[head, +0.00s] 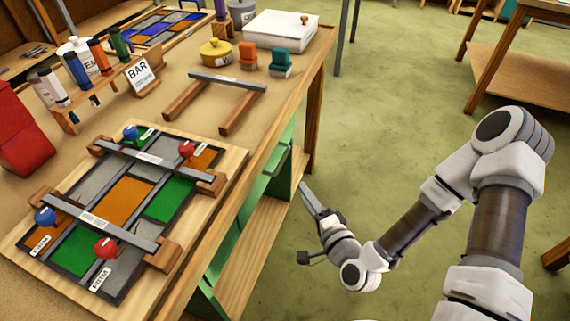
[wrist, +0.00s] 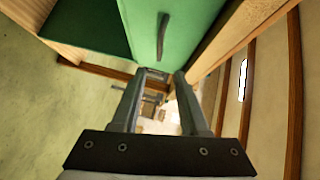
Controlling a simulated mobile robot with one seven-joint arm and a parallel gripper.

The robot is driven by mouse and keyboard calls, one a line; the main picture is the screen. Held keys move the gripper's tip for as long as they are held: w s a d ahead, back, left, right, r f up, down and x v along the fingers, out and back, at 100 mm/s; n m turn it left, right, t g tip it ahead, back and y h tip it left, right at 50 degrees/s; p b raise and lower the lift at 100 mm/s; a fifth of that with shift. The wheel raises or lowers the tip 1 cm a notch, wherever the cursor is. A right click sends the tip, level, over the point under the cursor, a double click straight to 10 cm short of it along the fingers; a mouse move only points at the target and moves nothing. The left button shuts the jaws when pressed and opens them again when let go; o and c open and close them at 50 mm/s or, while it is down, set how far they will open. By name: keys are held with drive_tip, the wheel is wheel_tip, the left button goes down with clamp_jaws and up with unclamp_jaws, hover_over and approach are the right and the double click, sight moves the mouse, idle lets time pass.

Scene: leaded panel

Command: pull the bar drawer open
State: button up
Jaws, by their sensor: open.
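In the wrist view a green front (wrist: 185,15), which looks like the bar drawer, carries a dark, slim handle (wrist: 163,35). My gripper (wrist: 160,74) is open, with nothing between its fingers. The handle lies just above the fingertips in that picture, apart from them as far as I can tell. In the head view my gripper (head: 305,187) is beside the bench's right side, near the green panels (head: 283,160) under the top. I cannot tell how far the drawer stands out.
The wooden bench (head: 290,75) carries a leaded panel (head: 125,195) with clamped bars, a rack of tools, a BAR sign (head: 141,76) and a loose bar on two wooden blocks. A wooden shelf (head: 245,262) lies low beneath.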

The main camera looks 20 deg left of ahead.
sight(282, 160)
drive_tip(key=b+x, duration=0.1)
drive_tip(key=x, duration=1.4)
drive_tip(key=shift+w+a+f+b, duration=0.1)
drive_tip(key=shift+w+b, duration=0.05)
drive_tip(key=shift+b, duration=0.15)
clamp_jaws()
idle(0.6)
